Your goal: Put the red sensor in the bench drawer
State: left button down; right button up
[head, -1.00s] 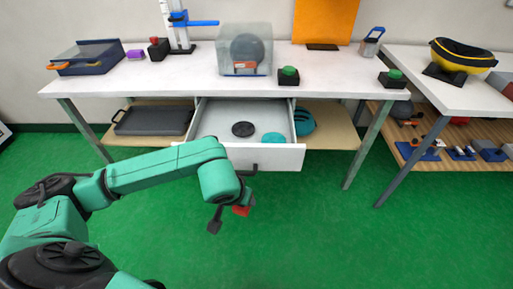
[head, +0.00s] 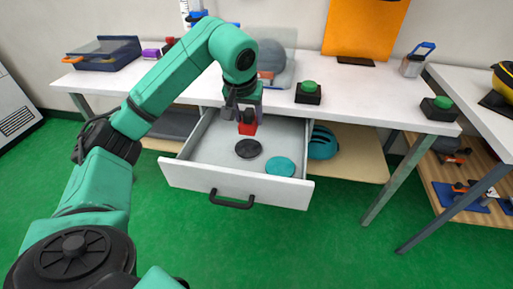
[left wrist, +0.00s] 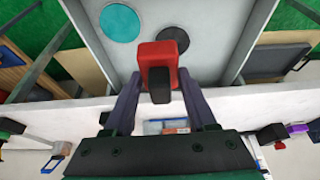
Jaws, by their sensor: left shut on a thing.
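The red sensor (head: 248,127), a red block with a black part, is held in my left gripper (head: 244,112). The gripper points down over the open bench drawer (head: 200,181). In the left wrist view the red sensor (left wrist: 160,60) sits between the two fingers, with the drawer floor (left wrist: 205,25) behind it. The drawer is pulled out below the bench top and holds a black disc (head: 248,148) and a teal disc (head: 280,166). The sensor appears above the drawer floor, apart from both discs. My right gripper is not in view.
The white bench top (head: 380,106) carries a clear-covered machine (head: 283,60), green buttons (head: 308,91) and a blue-grey box (head: 100,57). A teal helmet (head: 322,142) lies on the shelf right of the drawer. The drawer's front left floor is bare.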

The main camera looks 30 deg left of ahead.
pick_arm(q)
jog(key=f, duration=0.6)
jog(key=s+f+b, duration=0.1)
jog(key=f, duration=0.5)
jog(key=f+b, duration=0.1)
jog(key=f, duration=0.6)
jog(key=shift+s+f, duration=0.1)
jog(key=shift+s, duration=0.05)
jog(key=c, duration=0.6)
grip_release()
jog(key=o, duration=0.4)
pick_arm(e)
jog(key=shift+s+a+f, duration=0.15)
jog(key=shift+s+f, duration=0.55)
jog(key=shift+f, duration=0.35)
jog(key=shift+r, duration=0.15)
